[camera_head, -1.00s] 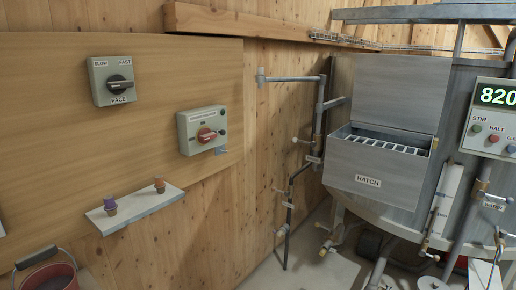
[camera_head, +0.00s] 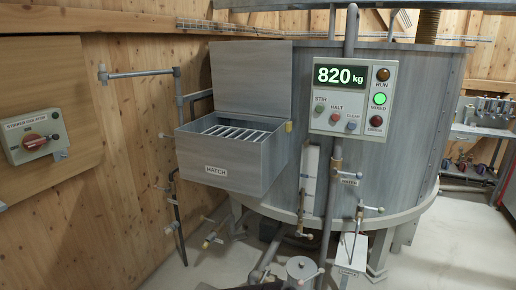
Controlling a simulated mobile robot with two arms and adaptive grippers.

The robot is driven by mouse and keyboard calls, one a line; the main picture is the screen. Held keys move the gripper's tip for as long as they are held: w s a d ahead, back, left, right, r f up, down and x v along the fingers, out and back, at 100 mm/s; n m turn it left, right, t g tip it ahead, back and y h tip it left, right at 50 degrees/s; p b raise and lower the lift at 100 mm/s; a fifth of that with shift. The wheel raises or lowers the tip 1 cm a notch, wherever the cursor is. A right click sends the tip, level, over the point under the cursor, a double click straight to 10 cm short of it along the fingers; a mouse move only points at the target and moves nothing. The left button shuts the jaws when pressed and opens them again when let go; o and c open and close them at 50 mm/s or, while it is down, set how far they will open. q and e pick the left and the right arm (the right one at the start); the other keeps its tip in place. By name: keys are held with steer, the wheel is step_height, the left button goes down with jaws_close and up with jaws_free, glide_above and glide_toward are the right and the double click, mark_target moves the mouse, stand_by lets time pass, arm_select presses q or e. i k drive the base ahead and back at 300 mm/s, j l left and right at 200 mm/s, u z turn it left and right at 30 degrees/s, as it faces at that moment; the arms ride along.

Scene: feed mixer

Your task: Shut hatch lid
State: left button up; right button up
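The hatch (camera_head: 232,160) is a grey metal box with a HATCH label, on the left side of the large grey mixer tank (camera_head: 400,110). Its lid (camera_head: 251,78) stands upright at the back of the box, so the hatch is open. A slatted grate (camera_head: 236,131) shows inside the opening. Neither of my grippers is in view.
A control panel (camera_head: 352,95) reading 820 kg is on the tank to the right of the hatch. Pipes and a valve (camera_head: 211,240) stand below and left of the hatch. A stirrer isolator switch (camera_head: 34,135) is on the left wall. Floor shows at the lower left.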

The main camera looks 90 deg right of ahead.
mark_target(255, 77)
steer(key=z, duration=2.65)
steer(key=i+j+z, duration=0.1)
steer(key=i+j, duration=0.4)
steer(key=i, duration=0.15)
steer(key=i+j+z, duration=0.1)
steer(key=i+j, duration=0.4)
steer(key=i, duration=0.1)
